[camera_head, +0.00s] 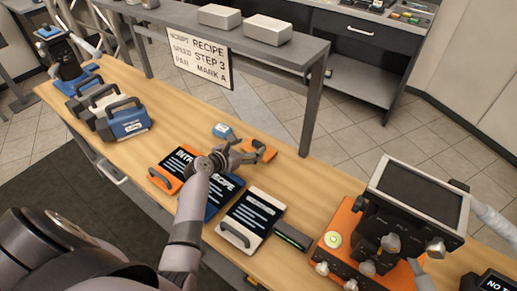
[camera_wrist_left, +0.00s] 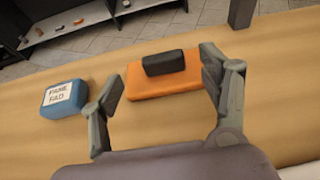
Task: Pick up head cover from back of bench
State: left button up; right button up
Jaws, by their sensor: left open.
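An orange piece with a dark block on top (camera_head: 262,151) lies at the back of the wooden bench. It is the likely head cover, but no label on it can be read. In the left wrist view the same orange piece (camera_wrist_left: 165,92) lies ahead, between the spread fingers and apart from them. My left gripper (camera_head: 245,155) is open and empty, just left of the orange piece in the head view. The open fingers of the left gripper (camera_wrist_left: 163,75) also show in the wrist view. My right gripper is not in view.
A blue labelled pad (camera_head: 223,131) sits left of the orange piece. Dark panels with text, including a white-edged one (camera_head: 250,218), lie in front. A grey shelf (camera_head: 290,52) stands behind the bench.

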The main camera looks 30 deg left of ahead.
aim_at(259, 142)
pick_arm(q)
jog(key=x, duration=0.4)
jog(key=shift+d+r, duration=0.1)
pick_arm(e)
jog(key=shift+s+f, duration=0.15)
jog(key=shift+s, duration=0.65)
pick_arm(q)
jog(key=shift+c, duration=0.4)
jog(key=c, duration=1.2)
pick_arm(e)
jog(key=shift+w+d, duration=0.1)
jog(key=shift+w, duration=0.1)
pick_arm(q)
jog(key=shift+o, duration=0.2)
jog(key=shift+r, duration=0.1)
